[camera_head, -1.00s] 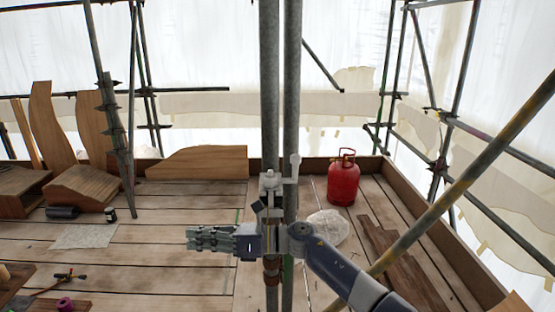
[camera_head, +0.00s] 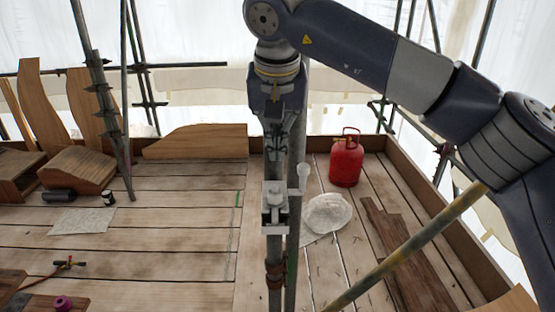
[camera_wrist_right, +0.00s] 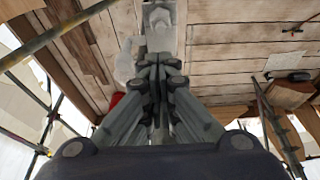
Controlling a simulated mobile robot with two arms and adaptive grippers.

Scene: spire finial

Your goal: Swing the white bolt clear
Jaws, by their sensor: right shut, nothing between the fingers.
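A pale grey clamp (camera_head: 274,218) sits on the upright tubes in the middle of the head view. The white bolt (camera_head: 302,178) stands upright at the clamp's right side, its rounded end on top. My right gripper (camera_head: 275,155) points straight down above the clamp, in front of the tubes. Its fingers are shut and empty, apart from the bolt, which is to their right. In the right wrist view the shut fingertips (camera_wrist_right: 158,65) lie below the clamp (camera_wrist_right: 160,25). My left gripper is not in view.
A red gas cylinder (camera_head: 346,160) and a white bundle (camera_head: 327,213) stand right of the tubes. A slanted yellowish tube (camera_head: 405,250) crosses the right front. Wooden pieces (camera_head: 195,142) lie along the back left.

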